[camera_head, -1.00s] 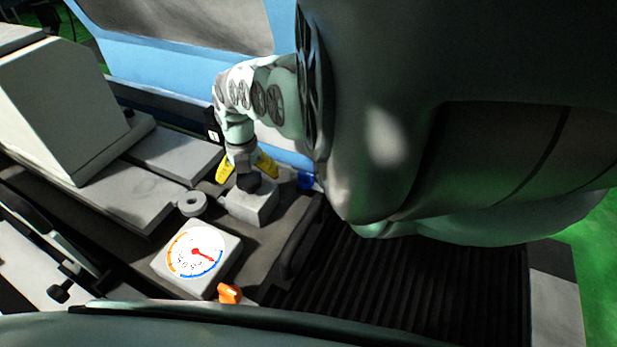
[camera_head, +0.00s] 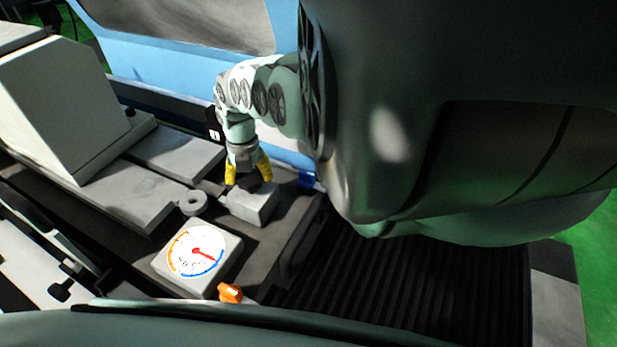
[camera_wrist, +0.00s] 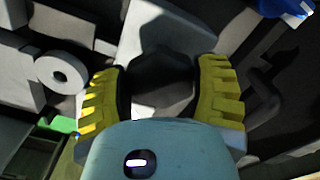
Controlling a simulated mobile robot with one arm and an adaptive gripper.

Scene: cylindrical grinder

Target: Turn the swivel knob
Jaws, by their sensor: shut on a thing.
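The dark swivel knob (camera_head: 262,187) sits on top of a small grey block (camera_head: 238,207) in the head view. In the wrist view the dark knob (camera_wrist: 162,80) lies between the two yellow ribbed fingers. My gripper (camera_head: 249,180) is over the block with its fingers around the knob. In the wrist view my gripper (camera_wrist: 161,90) is shut on the knob, one finger on each side. Part of the knob is hidden by the fingers in the head view.
A dial gauge (camera_head: 195,250) with a red pointer is in front of the block, beside an orange knob (camera_head: 230,292). A grey ring (camera_head: 192,203) lies left of the block. A large grey housing (camera_head: 60,105) stands at left and a blue panel (camera_head: 170,60) behind.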

